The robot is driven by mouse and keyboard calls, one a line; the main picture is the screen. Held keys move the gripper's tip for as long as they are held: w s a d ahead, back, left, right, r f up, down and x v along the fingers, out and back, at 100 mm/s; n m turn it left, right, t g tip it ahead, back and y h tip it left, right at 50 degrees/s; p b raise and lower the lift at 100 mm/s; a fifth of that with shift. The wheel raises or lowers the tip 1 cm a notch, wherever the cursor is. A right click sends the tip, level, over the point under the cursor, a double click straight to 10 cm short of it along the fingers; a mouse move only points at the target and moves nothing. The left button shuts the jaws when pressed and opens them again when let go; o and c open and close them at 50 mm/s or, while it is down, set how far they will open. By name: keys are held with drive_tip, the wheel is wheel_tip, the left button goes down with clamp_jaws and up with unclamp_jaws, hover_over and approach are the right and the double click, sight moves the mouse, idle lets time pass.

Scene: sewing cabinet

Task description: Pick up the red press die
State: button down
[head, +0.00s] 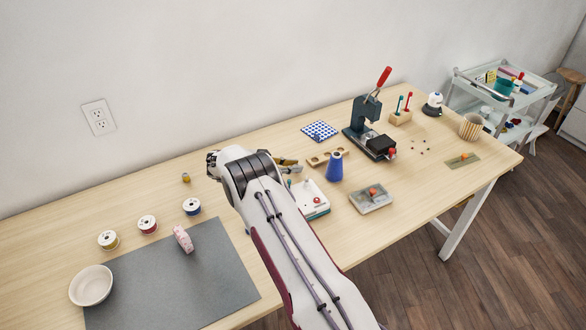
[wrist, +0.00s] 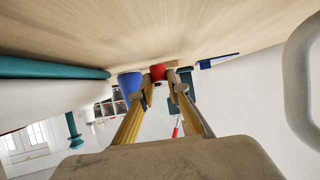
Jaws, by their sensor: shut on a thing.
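In the wrist view, whose picture is upside down, the red press die (wrist: 158,72) shows as a small red round piece between the tips of my gripper (wrist: 161,90). My gripper is shut on it. The tabletop is close by, and I cannot tell whether the die touches it. In the head view my gripper (head: 290,167) is mostly hidden behind my arm, left of a wooden holder with round holes (head: 326,157). The die is hidden there.
A white-topped box (head: 312,200) and a grey tray (head: 372,202) lie in front. The grey mat (head: 190,285) is at left.

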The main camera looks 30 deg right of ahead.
wheel_tip(320, 180, up, 9)
idle(0.6)
